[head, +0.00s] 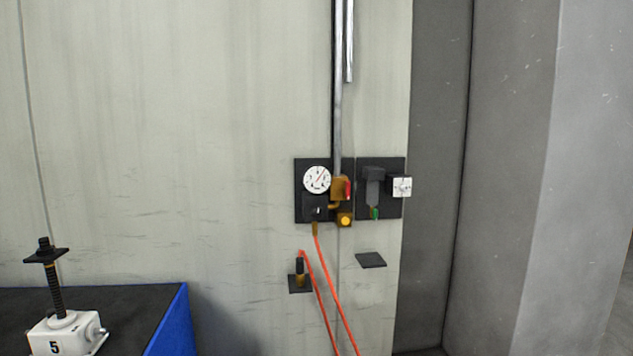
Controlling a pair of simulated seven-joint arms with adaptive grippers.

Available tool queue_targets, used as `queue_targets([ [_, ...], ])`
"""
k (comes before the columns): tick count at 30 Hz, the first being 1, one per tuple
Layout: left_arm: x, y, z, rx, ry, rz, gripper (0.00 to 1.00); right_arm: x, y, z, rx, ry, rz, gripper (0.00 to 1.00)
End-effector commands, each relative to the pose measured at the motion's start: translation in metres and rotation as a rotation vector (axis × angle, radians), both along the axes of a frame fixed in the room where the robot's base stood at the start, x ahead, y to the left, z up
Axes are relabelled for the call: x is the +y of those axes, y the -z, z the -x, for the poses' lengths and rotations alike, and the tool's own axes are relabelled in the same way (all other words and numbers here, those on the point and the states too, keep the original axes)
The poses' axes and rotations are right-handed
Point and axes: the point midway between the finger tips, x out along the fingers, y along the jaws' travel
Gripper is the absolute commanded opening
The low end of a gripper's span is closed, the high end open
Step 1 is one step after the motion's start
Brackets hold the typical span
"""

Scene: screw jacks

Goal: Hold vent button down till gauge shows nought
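The round white gauge (317,179) is on a dark panel on the pale wall. It has a thin red needle that seems to point to the upper right; its figures are too small to read. Neither of my grippers is in the head view.
A red-handled brass valve (341,189) joins a vertical metal pipe (338,90). Orange hoses (333,290) hang below. A dark fixture (374,185) with a white knob (402,187) is at right. A screw jack marked 5 (62,334) stands on a blue-edged bench (172,325).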

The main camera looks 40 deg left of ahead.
Motion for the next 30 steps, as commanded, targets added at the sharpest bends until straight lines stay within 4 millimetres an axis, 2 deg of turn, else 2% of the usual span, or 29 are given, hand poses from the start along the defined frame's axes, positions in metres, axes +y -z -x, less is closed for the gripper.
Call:
queue_targets([
  [2, 0.0001, 0.0000, 0.0001, 0.000, 0.000, 0.000, 0.32, -0.0001, 0.0000, 0.0000, 0.000, 0.000, 0.000, 0.44],
  [10, 0.0001, 0.0000, 0.0001, 0.000, 0.000, 0.000, 0.01, -0.0001, 0.0000, 0.0001, 0.000, 0.000, 0.000, 0.44],
  [30, 0.0000, 0.0000, -0.0002, 0.000, 0.000, 0.000, 0.00, -0.0002, 0.0000, 0.0002, 0.000, 0.000, 0.000, 0.44],
])
